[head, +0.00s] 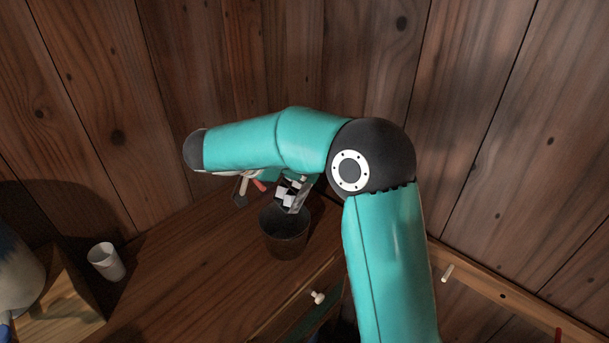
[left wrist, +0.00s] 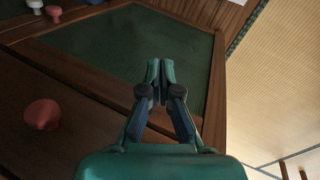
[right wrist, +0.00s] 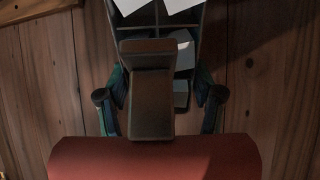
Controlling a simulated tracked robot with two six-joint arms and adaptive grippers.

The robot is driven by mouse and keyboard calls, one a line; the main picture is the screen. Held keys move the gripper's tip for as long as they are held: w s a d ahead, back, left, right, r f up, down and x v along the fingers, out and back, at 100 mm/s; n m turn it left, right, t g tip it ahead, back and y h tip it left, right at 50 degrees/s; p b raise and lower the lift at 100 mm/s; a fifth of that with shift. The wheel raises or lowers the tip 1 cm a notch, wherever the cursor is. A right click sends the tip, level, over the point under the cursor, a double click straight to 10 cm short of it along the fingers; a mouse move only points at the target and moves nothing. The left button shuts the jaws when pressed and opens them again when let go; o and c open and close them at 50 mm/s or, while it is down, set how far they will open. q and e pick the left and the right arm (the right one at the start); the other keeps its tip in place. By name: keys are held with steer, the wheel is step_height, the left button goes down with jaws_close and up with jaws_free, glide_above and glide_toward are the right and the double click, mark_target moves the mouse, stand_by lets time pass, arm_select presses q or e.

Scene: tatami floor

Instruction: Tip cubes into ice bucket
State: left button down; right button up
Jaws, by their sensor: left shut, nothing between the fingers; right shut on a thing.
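The dark ice bucket (head: 286,236) stands upright on the wooden cabinet top, below my right arm in the head view. A dark divided tray (head: 291,190) with white cubes is tilted just above the bucket's mouth; part of it is hidden by my arm. In the right wrist view, white cubes (right wrist: 181,55) sit in the tray's compartments, behind a brown handle-like part (right wrist: 152,103). My right gripper (right wrist: 160,80) is shut on the tray, its fingers on both sides. My left gripper (left wrist: 160,70) is shut and empty in front of a green cabinet panel, outside the head view.
A pale knob (head: 317,296) sticks out of the cabinet front. Plank walls close the back. Reddish knobs (left wrist: 42,114) are left of my left gripper.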

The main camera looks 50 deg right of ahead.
steer(key=a+h+b, duration=0.1)
steer(key=h+b, duration=0.1)
steer(key=shift+w+a+r+b, duration=0.15)
steer(key=shift+w+a+b, duration=0.15)
steer(key=shift+a+b, duration=0.1)
steer(key=shift+a+r+g+h+b, duration=0.4)
steer(key=shift+a+h, duration=0.05)
steer(key=shift+h, duration=0.25)
steer(key=y, duration=0.1)
steer(key=r+y+p, duration=0.1)
steer(key=shift+r+t+y, duration=0.25)
steer(key=shift+t+y, duration=0.05)
steer(key=y+p, duration=0.1)
steer(key=y, duration=0.1)
steer(key=r+t+y+p, duration=0.1)
steer(key=y, duration=0.1)
steer(key=shift+r, duration=0.1)
steer(key=y+p, duration=0.1)
steer(key=y, duration=0.1)
steer(key=r+t+y+p, duration=0.1)
steer(key=y+p, duration=0.1)
steer(key=shift+r, duration=0.2)
steer(key=y+p, duration=0.1)
steer(key=r+t+y+p, duration=0.1)
steer(key=shift+y, duration=0.3)
steer(key=shift+y+p, duration=0.6)
steer(key=shift+p, duration=0.05)
